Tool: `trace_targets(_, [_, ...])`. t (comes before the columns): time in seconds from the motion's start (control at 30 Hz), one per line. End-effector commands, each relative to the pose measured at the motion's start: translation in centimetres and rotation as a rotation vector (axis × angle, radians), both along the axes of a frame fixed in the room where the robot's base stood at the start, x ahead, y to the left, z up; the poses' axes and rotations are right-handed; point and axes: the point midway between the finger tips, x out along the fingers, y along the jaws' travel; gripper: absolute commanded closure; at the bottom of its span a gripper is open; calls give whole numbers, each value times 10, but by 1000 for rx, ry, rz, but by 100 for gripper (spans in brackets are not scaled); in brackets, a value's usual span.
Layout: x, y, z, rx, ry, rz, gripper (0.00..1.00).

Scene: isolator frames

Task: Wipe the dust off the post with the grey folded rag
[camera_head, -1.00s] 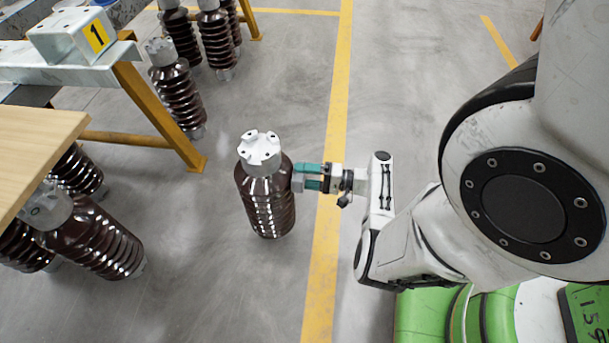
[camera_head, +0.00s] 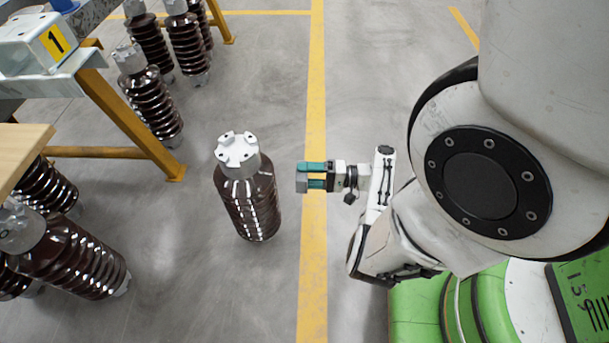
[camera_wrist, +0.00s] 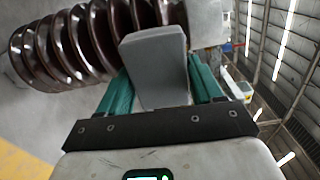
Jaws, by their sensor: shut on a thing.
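The post is a brown ribbed insulator (camera_head: 250,205) with a pale metal cap. It stands upright on the floor, left of my gripper (camera_head: 312,176). My gripper is shut on the grey folded rag (camera_head: 301,183), which sticks out from the green fingers toward the post. A strip of floor shows between rag and post in the head view. In the wrist view the rag (camera_wrist: 155,65) is a grey block between the green fingers, covering part of the ribbed post (camera_wrist: 78,42) behind it. I cannot make out dust on the post.
A yellow-legged stand (camera_head: 130,120) and a wooden tabletop (camera_head: 18,150) are at the left. Floor around the post is clear, with a yellow line (camera_head: 313,265) to its right.

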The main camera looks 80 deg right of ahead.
Motion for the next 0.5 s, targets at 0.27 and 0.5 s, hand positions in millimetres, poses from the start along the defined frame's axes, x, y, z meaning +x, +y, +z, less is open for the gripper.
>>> trace_targets(0.27, [-5, -1, -1, -1, -1, -1, 59])
trace_targets(0.5, [-25, -3, -1, -1, -2, -2, 59])
